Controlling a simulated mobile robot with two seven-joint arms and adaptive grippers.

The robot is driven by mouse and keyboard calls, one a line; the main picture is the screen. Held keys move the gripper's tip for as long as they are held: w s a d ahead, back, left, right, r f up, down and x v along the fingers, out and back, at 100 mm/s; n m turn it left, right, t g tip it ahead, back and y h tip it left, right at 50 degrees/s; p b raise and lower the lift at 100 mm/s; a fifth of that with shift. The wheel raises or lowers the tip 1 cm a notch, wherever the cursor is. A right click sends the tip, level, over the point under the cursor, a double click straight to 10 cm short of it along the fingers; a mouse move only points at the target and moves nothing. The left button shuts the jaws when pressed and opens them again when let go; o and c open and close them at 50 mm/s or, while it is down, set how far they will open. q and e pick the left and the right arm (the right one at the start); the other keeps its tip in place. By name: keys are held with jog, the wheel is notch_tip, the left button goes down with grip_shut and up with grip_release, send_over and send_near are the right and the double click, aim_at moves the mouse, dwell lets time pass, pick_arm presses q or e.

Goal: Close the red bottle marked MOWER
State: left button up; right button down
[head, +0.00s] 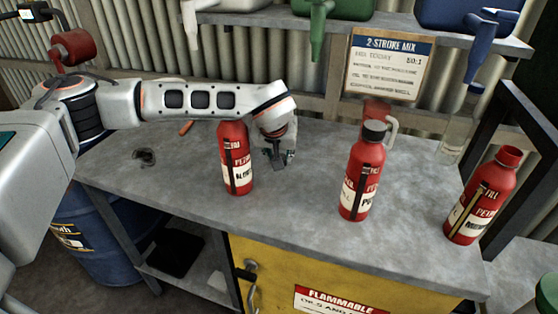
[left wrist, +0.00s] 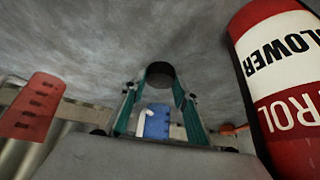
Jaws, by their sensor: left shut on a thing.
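The red bottle (head: 482,195) whose label seems to read MOWER stands upright at the right of the bench in the head view. Its red neck shows no black cap. My left gripper (head: 279,160) is low over the bench, just right of the left red bottle (head: 236,165). In the left wrist view, my left gripper (left wrist: 160,80) is shut on a small dark round piece (left wrist: 160,70), apparently a black cap. That view shows the neighbouring bottle's label as BLOWER (left wrist: 285,55). The BLOWER bottle's top is hidden behind my arm. My right gripper is not in view.
A red bottle with a black cap (head: 362,175) stands between my gripper and the MOWER bottle. A red container (head: 376,110) is behind it. A small dark item (head: 145,157) lies at left. A sign (head: 389,65) and shelf (head: 455,35) are above. The front middle bench is clear.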

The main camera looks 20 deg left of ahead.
pick_arm(q)
notch_tip(320, 180, up, 18)
jog(key=shift+p, duration=0.3)
